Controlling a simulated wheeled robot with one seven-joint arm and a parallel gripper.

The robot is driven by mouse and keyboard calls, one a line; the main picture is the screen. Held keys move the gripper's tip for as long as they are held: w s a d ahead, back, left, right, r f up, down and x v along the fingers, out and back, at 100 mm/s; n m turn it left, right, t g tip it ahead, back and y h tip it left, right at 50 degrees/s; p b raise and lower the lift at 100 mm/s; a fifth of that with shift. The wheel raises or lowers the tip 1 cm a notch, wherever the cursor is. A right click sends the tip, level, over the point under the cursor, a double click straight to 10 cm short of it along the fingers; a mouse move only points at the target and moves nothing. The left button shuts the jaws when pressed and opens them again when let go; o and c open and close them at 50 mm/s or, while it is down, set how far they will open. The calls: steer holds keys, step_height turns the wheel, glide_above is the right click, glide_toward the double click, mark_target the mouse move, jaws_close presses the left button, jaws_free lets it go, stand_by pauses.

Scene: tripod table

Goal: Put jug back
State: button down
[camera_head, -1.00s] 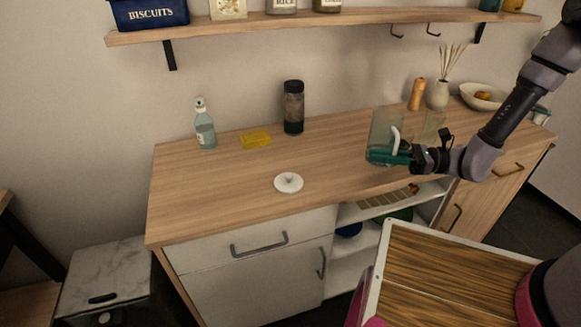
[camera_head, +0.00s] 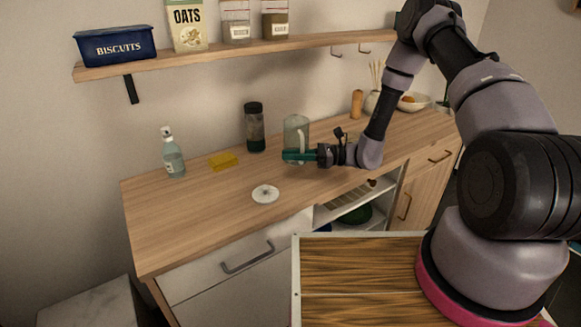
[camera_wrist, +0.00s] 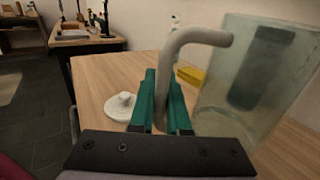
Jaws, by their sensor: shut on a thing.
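A clear glass jug (camera_head: 296,128) with a white handle stands upright at the counter's middle, just right of a dark-topped jar. My gripper (camera_head: 294,155) has teal fingers shut on the jug's handle from the right. In the wrist view the white handle (camera_wrist: 192,40) runs down between the two fingers (camera_wrist: 163,100), and the glass body (camera_wrist: 230,85) fills the right side. I cannot tell if the jug's base touches the counter; the fingers hide part of it. A round white lid with a knob (camera_head: 265,194) lies on the counter in front; it also shows in the wrist view (camera_wrist: 121,106).
The dark-topped jar (camera_head: 254,128) is close left of the jug. A yellow block (camera_head: 223,161) and a spray bottle (camera_head: 173,154) are further left. A wooden grinder (camera_head: 357,103), vase (camera_head: 372,101) and bowl (camera_head: 412,102) stand at right. A shelf (camera_head: 230,52) hangs above. The counter's front left is clear.

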steer(key=shift+f, duration=1.95)
steer(key=c, duration=0.9)
jaws_free()
steer(key=shift+d+f, duration=0.1)
steer(key=shift+f, duration=0.05)
